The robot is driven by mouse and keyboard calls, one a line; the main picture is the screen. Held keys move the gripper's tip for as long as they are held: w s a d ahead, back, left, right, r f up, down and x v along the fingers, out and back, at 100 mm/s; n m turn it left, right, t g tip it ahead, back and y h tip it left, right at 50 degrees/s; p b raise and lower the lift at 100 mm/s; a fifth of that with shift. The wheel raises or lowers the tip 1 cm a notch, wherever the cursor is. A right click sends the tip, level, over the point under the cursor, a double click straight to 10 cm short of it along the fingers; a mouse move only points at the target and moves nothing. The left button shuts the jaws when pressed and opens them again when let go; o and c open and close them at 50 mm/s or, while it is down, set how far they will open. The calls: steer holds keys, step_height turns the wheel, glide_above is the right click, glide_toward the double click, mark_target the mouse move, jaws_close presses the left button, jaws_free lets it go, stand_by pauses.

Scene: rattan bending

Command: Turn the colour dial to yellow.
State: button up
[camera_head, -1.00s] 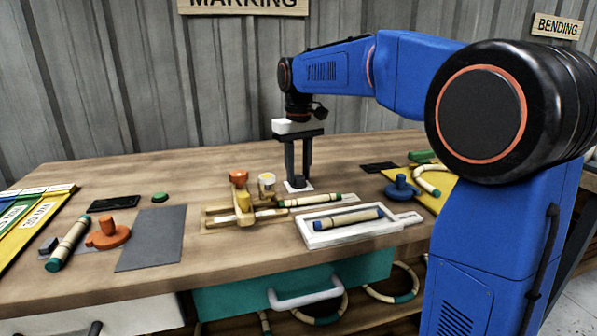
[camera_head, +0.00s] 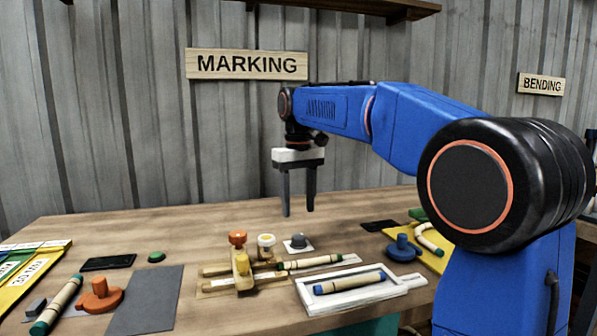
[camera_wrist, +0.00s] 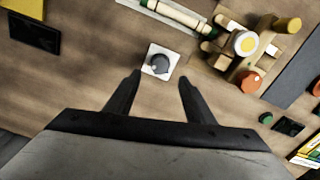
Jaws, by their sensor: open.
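A small grey knob on a white square plate (camera_head: 298,243), which looks like the colour dial, sits on the bench behind the marking jig. In the wrist view the dial (camera_wrist: 160,64) lies just beyond and between my fingertips. I cannot make out any colour marks or which way it points. My gripper (camera_head: 299,212) is open and empty, pointing down above the dial and clear of it. Its two dark fingers also show in the wrist view (camera_wrist: 159,77).
The wooden jig (camera_head: 243,277) carries an orange-topped post (camera_head: 237,238) and a white pot with a yellow top (camera_head: 266,241). A white tray (camera_head: 402,286) holds a rattan piece (camera_head: 350,283). A blue knob (camera_head: 402,248) is at right. Bare bench lies behind the dial.

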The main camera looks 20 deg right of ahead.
step_height(320, 180, up, 9)
steer(key=shift+r, duration=0.2)
stand_by(0.4)
